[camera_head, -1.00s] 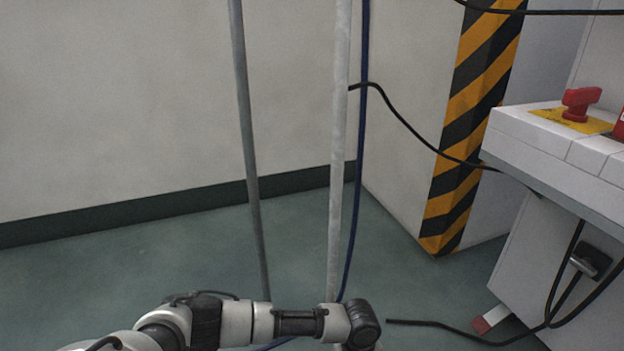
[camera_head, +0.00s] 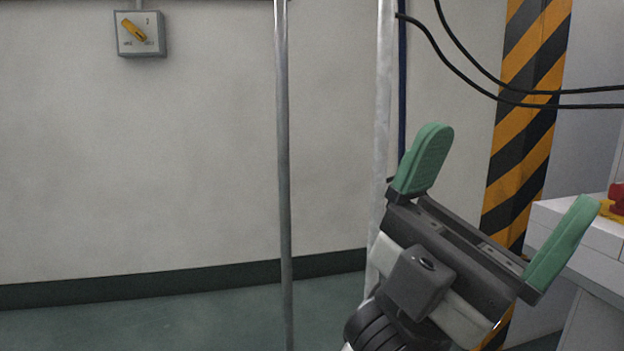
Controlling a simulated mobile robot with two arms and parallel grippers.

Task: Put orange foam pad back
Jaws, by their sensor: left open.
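My left gripper (camera_head: 490,205) is in the lower right of the head view, raised in front of the wall and the striped pillar. Its two green-padded fingers are wide apart, with nothing between them. No orange foam pad shows in the head view. My right gripper does not show.
A yellow rotary switch on a grey box (camera_head: 139,34) is on the wall at upper left. Two vertical pipes, one thin (camera_head: 283,170) and one pale (camera_head: 383,110), stand mid-view. A striped pillar (camera_head: 527,110) and a white cabinet (camera_head: 570,215) are at right. Black cables (camera_head: 470,78) cross at upper right.

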